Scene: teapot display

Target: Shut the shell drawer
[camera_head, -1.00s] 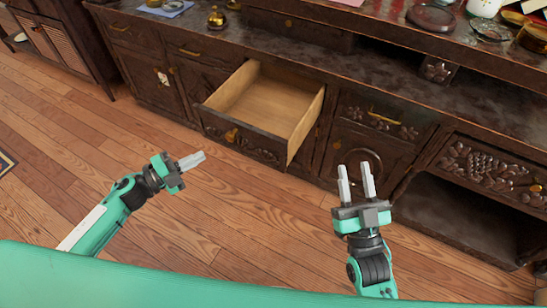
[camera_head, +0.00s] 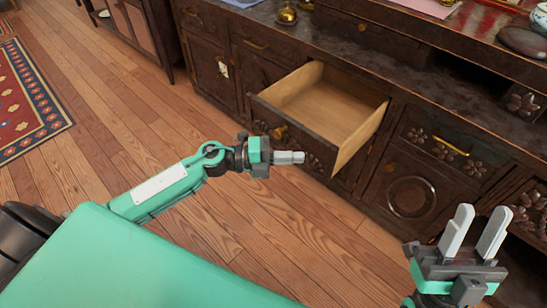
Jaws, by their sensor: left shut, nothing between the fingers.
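The drawer (camera_head: 352,136) is pulled well out of the dark carved cabinet. Its pale wooden inside looks empty, and its dark front carries a brass knob (camera_head: 279,132). My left gripper (camera_head: 301,157) is shut and empty. It appears in front of the drawer's face, just below the knob in the picture; I cannot tell whether it touches. My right gripper (camera_head: 474,232) is open and empty at the lower right, pointing up toward the cabinet.
The cabinet top (camera_head: 345,45) holds a brass pot (camera_head: 286,14) and a dark round dish (camera_head: 523,41). A round-carved door (camera_head: 411,196) is right of the drawer. Wooden floor (camera_head: 120,125) lies open at left, with a red rug (camera_head: 25,95) beyond.

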